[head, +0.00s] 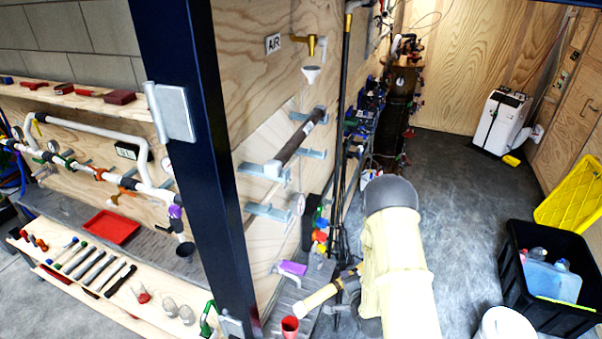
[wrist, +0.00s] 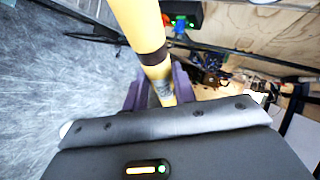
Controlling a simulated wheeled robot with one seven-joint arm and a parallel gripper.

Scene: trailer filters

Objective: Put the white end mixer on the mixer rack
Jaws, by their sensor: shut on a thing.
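My gripper (wrist: 158,90) has its purple fingers shut on a cream-yellow tube (wrist: 136,22) with a dark band. The tube also shows in the head view (head: 318,297), sticking out left from my cream arm, its free end pale. I take it to be the mixer; I cannot tell if its end is white. The fingers are hidden in the head view. A wooden rack (head: 70,287) at lower left holds several slim tubes with coloured ends, apart from my gripper. I cannot tell for certain whether it is the mixer rack.
A dark blue post (head: 205,150) stands between my arm and the wooden rack. Wall brackets hold a dark pipe (head: 300,140). A red cup (head: 290,326) stands below the held tube. A black crate (head: 545,300) stands at right.

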